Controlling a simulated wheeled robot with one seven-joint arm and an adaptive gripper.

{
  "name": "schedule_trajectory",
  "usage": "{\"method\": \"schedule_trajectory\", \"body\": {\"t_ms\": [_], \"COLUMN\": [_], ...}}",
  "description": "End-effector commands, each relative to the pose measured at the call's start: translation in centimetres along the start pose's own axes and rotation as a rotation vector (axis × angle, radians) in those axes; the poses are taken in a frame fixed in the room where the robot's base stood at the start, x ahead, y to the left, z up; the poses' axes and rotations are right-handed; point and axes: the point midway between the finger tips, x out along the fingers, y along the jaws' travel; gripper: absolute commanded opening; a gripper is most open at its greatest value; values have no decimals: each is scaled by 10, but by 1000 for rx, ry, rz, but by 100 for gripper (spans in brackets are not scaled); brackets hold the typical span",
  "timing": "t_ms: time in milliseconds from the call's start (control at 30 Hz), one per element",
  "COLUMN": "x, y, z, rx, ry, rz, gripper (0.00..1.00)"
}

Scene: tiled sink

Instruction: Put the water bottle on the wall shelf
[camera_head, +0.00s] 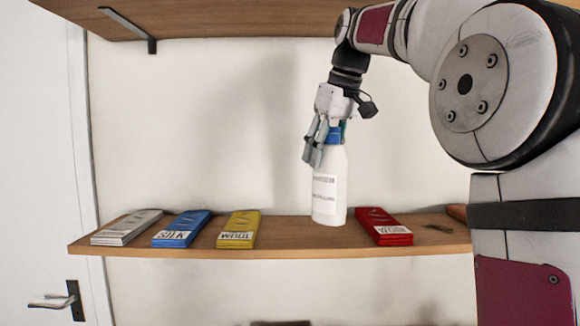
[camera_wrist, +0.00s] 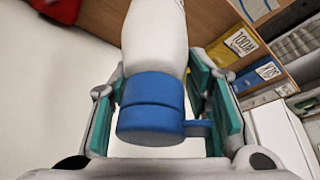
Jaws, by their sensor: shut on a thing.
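The water bottle (camera_head: 329,185) is white with a blue cap and a printed label, and it hangs upright. My gripper (camera_head: 325,140) is shut on it around the blue cap from above. In the wrist view the blue cap (camera_wrist: 152,108) sits between the green-padded fingers (camera_wrist: 170,110), with the white body (camera_wrist: 155,38) beyond. The lower wooden wall shelf (camera_head: 285,238) is behind or below the bottle. The bottle's base appears over the gap between the yellow and red packs. I cannot tell whether the base touches the shelf.
On the lower shelf lie a white pack (camera_head: 127,228), a blue pack (camera_head: 182,229), a yellow pack (camera_head: 238,229) and a red pack (camera_head: 383,226). An upper wooden shelf (camera_head: 230,18) with a black bracket (camera_head: 130,28) is above. A door handle (camera_head: 58,300) is at lower left.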

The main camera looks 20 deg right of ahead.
Motion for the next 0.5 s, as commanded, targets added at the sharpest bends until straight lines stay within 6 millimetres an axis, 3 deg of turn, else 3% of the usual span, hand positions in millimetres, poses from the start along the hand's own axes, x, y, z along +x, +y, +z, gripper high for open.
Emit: {"method": "schedule_trajectory", "body": {"t_ms": [200, 500], "x": [13, 20], "y": [12, 17], "z": [-26, -38], "rx": [-2, -2], "ry": [2, 2], "rz": [0, 0], "gripper": [0, 0]}}
